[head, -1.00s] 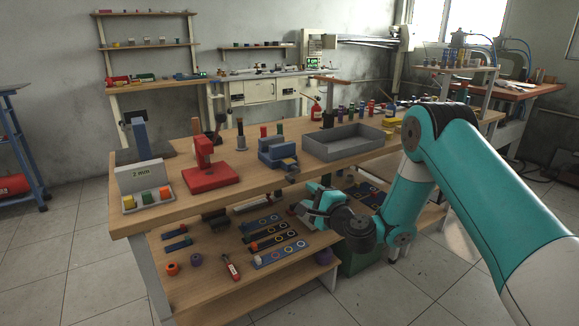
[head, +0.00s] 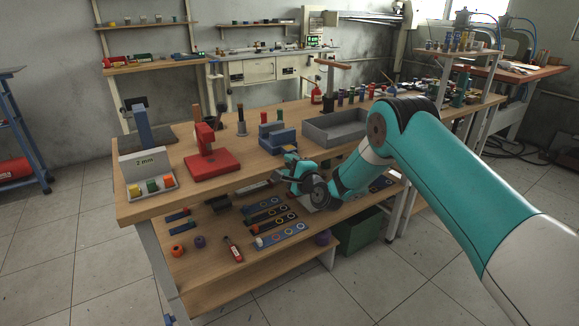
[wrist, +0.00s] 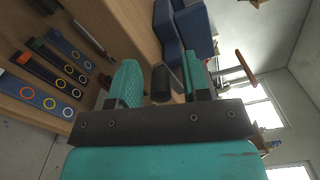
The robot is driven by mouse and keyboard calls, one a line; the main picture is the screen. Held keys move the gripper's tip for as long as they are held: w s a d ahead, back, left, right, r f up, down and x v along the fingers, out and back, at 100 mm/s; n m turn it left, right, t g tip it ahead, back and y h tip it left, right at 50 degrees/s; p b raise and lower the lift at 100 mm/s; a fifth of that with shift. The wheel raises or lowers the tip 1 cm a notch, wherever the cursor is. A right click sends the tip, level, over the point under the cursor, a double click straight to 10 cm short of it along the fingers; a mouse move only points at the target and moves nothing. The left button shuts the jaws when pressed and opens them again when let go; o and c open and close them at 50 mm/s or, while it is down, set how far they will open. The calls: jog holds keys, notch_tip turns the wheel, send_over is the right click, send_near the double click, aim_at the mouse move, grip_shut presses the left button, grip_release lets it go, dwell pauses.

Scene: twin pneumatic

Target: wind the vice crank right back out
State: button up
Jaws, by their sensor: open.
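The blue vice (head: 277,137) stands on the bench top near its front edge. It also shows at the top of the wrist view (wrist: 187,32). My gripper (head: 291,162) is at the bench's front edge, just in front of the vice. In the wrist view its two teal fingers (wrist: 160,78) are apart. A dark, rounded crank end (wrist: 160,90) with a short grey bar appears between them. I cannot tell whether either finger touches it. In the head view my gripper hides the crank.
A red press (head: 209,158) and a small tray of coloured blocks (head: 153,193) stand to the left. A grey open bin (head: 335,128) is right of the vice. The lower shelf (head: 200,268) holds strips with rings and loose parts below my gripper.

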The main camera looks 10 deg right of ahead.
grip_shut()
jog(key=shift+f+b, duration=0.2)
jog(key=shift+b, duration=0.1)
jog(key=n+b, duration=0.1)
jog(key=f+n+b, duration=0.1)
jog(key=b, duration=0.1)
jog(key=shift+d+f+n, duration=0.15)
jog(key=shift+f+n, duration=0.05)
jog(key=shift+n, duration=0.1)
jog(key=w+d+f+n+b, duration=0.1)
jog(key=d+f+n+b, duration=0.25)
jog(key=n+b, duration=1.2)
jog(key=shift+w+d+r+n+b, duration=0.3)
jog(key=shift+d+r+n+b, duration=0.65)
jog(key=shift+n+b, duration=1.75)
jog(key=shift+w+d+r+n+b, duration=0.3)
jog(key=shift+d+r+n+b, duration=0.65)
jog(key=shift+n+b, duration=1.8)
jog(key=shift+w+d+r+n+b, duration=0.3)
jog(key=shift+d+r+n+b, duration=0.6)
jog(key=shift+n+b, duration=1.8)
jog(key=shift+a+r, duration=0.2)
jog(key=shift+r, duration=0.1)
